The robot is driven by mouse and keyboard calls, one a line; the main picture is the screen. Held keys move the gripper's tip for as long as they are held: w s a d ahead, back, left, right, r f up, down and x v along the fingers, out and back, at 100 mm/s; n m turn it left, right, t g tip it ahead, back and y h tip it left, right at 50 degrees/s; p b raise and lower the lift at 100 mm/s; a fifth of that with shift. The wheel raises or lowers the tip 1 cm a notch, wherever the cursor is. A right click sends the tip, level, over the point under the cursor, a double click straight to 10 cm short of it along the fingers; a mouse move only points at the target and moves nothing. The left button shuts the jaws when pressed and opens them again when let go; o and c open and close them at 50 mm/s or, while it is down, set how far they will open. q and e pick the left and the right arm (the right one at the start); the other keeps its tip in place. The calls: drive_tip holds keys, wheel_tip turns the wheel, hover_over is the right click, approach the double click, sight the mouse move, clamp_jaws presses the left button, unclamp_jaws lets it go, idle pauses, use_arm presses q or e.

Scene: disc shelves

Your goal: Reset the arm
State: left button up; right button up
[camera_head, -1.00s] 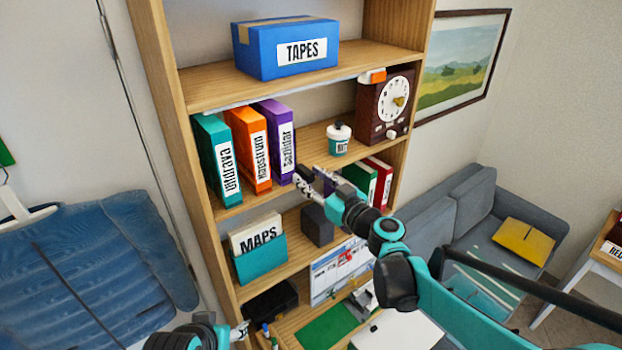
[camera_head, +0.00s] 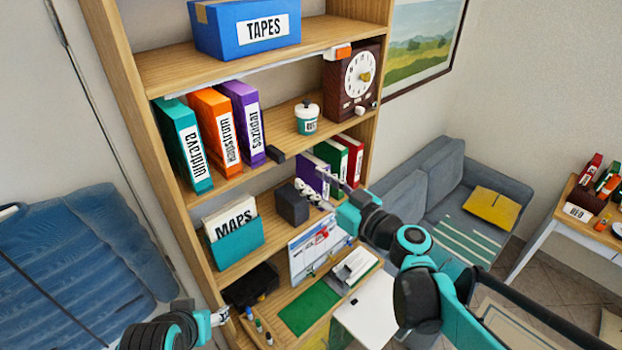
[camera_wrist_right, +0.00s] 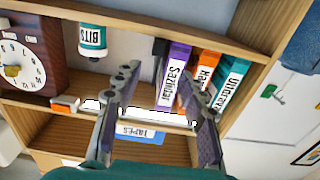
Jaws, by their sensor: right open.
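My right gripper (camera_head: 322,187) is open and empty in front of the shelf unit, below the edge of the binder shelf. In the right wrist view its two fingers (camera_wrist_right: 157,85) stand wide apart, with the purple binder (camera_wrist_right: 174,75) behind the gap. A small dark block (camera_head: 277,156) lies at the shelf's front edge beside the purple binder (camera_head: 242,122), apart from the fingers. My left gripper (camera_head: 220,317) shows only in part at the bottom of the head view, and its opening is unclear.
The shelf unit (camera_head: 128,105) holds a blue TAPES box (camera_head: 246,27), binders, a white jar (camera_head: 307,118) and a brown clock (camera_head: 351,82). Lower are a MAPS holder (camera_head: 236,243) and a dark cube (camera_head: 292,204). A grey sofa (camera_head: 437,165) stands right.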

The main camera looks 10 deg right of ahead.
drive_tip(key=s+f+m+g+h+b, duration=0.1)
drive_tip(key=s+f+g+b, duration=0.15)
drive_tip(key=f+b, duration=0.5)
drive_tip(key=s+f+m+g+h+b, duration=0.15)
drive_tip(key=s+f+b, duration=0.25)
drive_tip(key=f, duration=0.7)
drive_tip(key=s+f+g+h+b, duration=0.15)
drive_tip(key=s+f+b, duration=0.35)
drive_tip(key=f, duration=0.5)
use_arm(q)
wheel_tip(320, 180, down, 30)
drive_tip(key=b, duration=1.3)
drive_tip(key=shift+f+b, duration=0.15)
drive_tip(key=shift+b, duration=0.25)
use_arm(e)
drive_tip(key=s+d+f+m+g+h, duration=0.1)
drive_tip(key=s+d+f+m+h, duration=0.1)
drive_tip(key=f, duration=0.7)
drive_tip(key=s+d+f+m+g+h, duration=0.1)
drive_tip(key=s+d+f+m+h, duration=0.1)
drive_tip(key=s+d+f+h, duration=0.2)
drive_tip(key=s+d+f, duration=0.2)
drive_tip(key=d+f, duration=0.2)
drive_tip(key=f, duration=0.2)
drive_tip(key=shift+m+h, duration=0.3)
drive_tip(key=shift+m, duration=0.05)
use_arm(q)
drive_tip(key=shift+c, duration=0.4)
